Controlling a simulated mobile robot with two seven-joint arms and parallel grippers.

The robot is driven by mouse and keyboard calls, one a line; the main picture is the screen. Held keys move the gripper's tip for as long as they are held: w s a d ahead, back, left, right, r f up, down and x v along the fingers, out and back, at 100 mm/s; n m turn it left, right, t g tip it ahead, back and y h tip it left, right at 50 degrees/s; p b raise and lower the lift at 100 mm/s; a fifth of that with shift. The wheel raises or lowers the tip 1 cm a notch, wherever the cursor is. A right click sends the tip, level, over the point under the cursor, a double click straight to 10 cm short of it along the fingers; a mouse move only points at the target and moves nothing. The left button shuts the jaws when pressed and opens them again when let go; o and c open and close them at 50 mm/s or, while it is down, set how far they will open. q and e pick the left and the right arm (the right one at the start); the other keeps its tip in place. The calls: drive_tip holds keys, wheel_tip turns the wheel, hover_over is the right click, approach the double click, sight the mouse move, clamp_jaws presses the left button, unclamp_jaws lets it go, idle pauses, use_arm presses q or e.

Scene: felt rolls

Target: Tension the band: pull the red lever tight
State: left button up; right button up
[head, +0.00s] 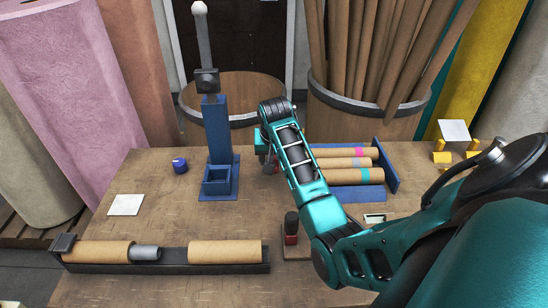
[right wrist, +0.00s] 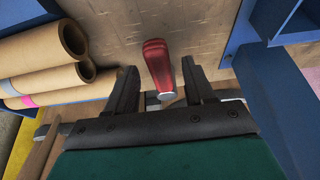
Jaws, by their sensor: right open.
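The red lever (right wrist: 158,68) shows in the right wrist view as a red handle with a pale metal end. My right gripper (right wrist: 160,80) is open, with one finger on each side of the lever. Small gaps show between the lever and both fingers. In the head view my right gripper (head: 268,160) is over the table between the blue post and the cardboard rolls, and it and my arm hide most of the lever. I cannot make out a band. My left gripper is not in view.
A blue post (head: 217,130) stands left of the gripper. A blue rack (head: 385,165) of cardboard rolls (head: 355,176) lies right. A black trough (head: 170,268) with rolls lies in front. A blue round object (head: 179,165) and white card (head: 125,205) are at left.

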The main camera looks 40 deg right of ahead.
drive_tip(key=shift+w+d+f, duration=0.1)
drive_tip(key=shift+w+f, duration=0.05)
drive_tip(key=shift+f, duration=0.2)
drive_tip(key=shift+c, duration=0.2)
clamp_jaws()
